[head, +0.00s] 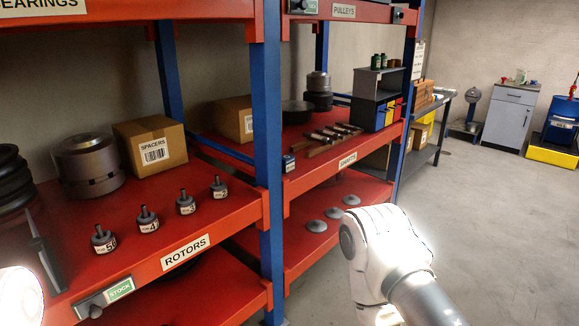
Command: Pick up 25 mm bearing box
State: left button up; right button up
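I cannot make out a box marked 25 mm. A small blue and white box (289,162) sits at the left end of the shelf labelled SHAFTS; its print is too small to read. The label BEARINGS (40,3) is on a shelf edge at the top left, and what stands on that shelf is out of view. My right arm shows at the lower right as a white joint and grey link, but its gripper is not in view. A bright white part of my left arm shows at the lower left edge; its gripper is not in view either.
The ROTORS shelf (215,215) holds several small dark rotors, a large metal rotor (88,165), a SPACERS carton (150,145) and a dark upright bracket (46,262). A blue post (268,130) divides the bays. The floor (500,220) at right is clear.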

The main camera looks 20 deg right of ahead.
aim_at(288, 160)
jog(key=i+l, duration=0.15)
jog(key=l, duration=0.2)
jog(key=i+l+u, duration=0.1)
jog(key=l, duration=0.3)
jog(key=i+l, duration=0.2)
jog(key=l, duration=0.15)
